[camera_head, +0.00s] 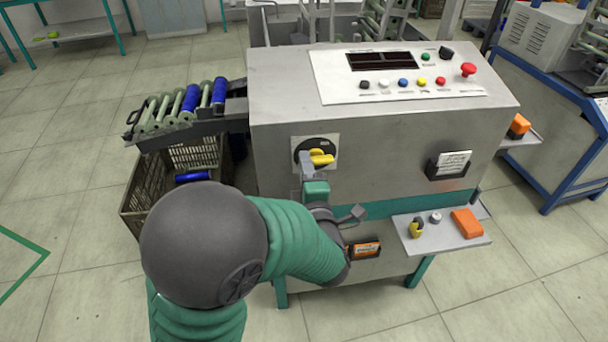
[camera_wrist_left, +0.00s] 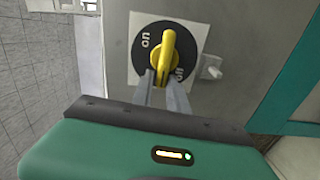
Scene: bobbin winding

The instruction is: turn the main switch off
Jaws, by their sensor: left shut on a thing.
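The main switch is a yellow handle (camera_head: 321,158) on a round black dial, set in a pale plate on the machine's front. The handle lies roughly sideways in the head view. In the left wrist view the yellow handle (camera_wrist_left: 163,48) stands upright across the black dial (camera_wrist_left: 145,52), with white lettering at its left and lower right. My left gripper (camera_head: 309,161) is at the switch. Its fingers (camera_wrist_left: 161,82) lie on either side of the handle's lower end, shut on it. My right gripper is not in view.
A control panel (camera_head: 400,92) with coloured buttons and a red knob tops the machine. A rack of green and blue bobbins (camera_head: 185,107) juts out left above a crate (camera_head: 137,190). A small shelf (camera_head: 452,238) at right holds an orange block (camera_head: 467,223).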

